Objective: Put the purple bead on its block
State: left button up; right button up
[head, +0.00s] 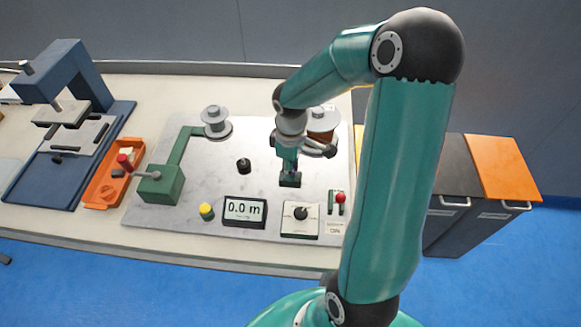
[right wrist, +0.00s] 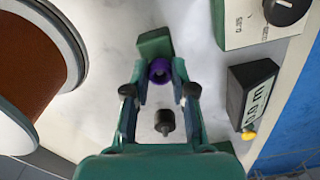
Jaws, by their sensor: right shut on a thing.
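The purple bead (right wrist: 159,71) shows in the right wrist view between the fingertips of my right gripper (right wrist: 159,78). This gripper is shut on the bead. Just beyond the bead is a dark green block (right wrist: 154,44). In the head view my right gripper (head: 289,170) points down over the same block (head: 290,181), which lies on the pale plate, and the bead is mostly hidden by the fingers. I cannot tell whether the bead touches the block. My left gripper is not in view.
A copper-brown spool (head: 322,125) stands close behind my right gripper. A small black post (head: 243,165) stands to its left. The display (head: 244,210), dial box (head: 301,218) and red-knobbed switch (head: 340,199) lie in front. A green crank winder (head: 160,184) and orange tray (head: 104,190) are farther left.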

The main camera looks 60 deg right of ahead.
jog(key=shift+f, duration=0.3)
jog(key=o, duration=0.8)
jog(key=shift+c, duration=0.2)
jog(key=shift+r, duration=0.1)
notch_tip(320, 180, up, 12)
